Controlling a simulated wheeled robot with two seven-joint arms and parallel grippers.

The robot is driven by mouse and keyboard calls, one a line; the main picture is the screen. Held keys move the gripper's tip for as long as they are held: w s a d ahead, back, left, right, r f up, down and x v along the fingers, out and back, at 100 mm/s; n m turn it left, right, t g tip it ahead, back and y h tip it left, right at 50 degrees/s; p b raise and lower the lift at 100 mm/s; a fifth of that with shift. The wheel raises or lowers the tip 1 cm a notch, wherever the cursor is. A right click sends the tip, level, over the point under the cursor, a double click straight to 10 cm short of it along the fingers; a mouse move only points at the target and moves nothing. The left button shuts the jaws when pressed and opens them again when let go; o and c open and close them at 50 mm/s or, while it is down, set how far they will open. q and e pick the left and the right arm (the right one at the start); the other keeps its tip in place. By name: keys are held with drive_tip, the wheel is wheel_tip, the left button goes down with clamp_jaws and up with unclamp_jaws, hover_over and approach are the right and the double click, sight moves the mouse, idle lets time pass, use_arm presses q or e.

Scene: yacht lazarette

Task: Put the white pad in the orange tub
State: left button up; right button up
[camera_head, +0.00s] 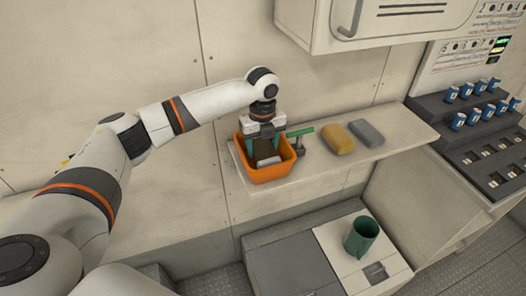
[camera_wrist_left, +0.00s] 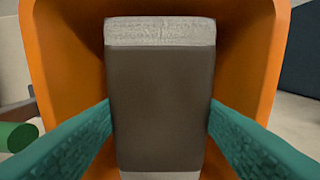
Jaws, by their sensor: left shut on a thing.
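The orange tub (camera_head: 284,168) stands on the left end of the pale shelf, and its walls fill the edges of the left wrist view (camera_wrist_left: 65,60). My left gripper (camera_head: 265,145) points down inside the tub's opening. Its teal fingers (camera_wrist_left: 160,122) are shut on the white pad (camera_wrist_left: 160,32), one on each long side. The pad is whitish at both ends with a wide dark brown band across the middle. In the head view the pad (camera_head: 268,161) is partly hidden by the gripper and tub wall. I cannot tell whether it touches the tub's floor. My right gripper is not in view.
A green-handled tool (camera_head: 300,132) is right beside the tub. A yellow pad (camera_head: 337,138) and a grey pad (camera_head: 367,133) lie further right on the shelf (camera_head: 310,175). A white cabinet (camera_head: 350,25) hangs above.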

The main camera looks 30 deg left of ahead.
sight(263, 146)
use_arm(q)
drive_tip(key=f, duration=0.3)
drive_tip(key=shift+w+f+p, duration=0.25)
drive_tip(key=shift+w+p, duration=0.05)
drive_tip(key=shift+s, duration=0.1)
drive_tip(key=o, duration=0.7)
drive_tip(key=shift+f, duration=0.15)
drive_tip(key=shift+c, duration=0.2)
wheel_tip(263, 146, up, 12)
drive_tip(key=b, duration=0.2)
drive_tip(key=shift+r+b, duration=0.2)
drive_tip(key=shift+b, duration=0.15)
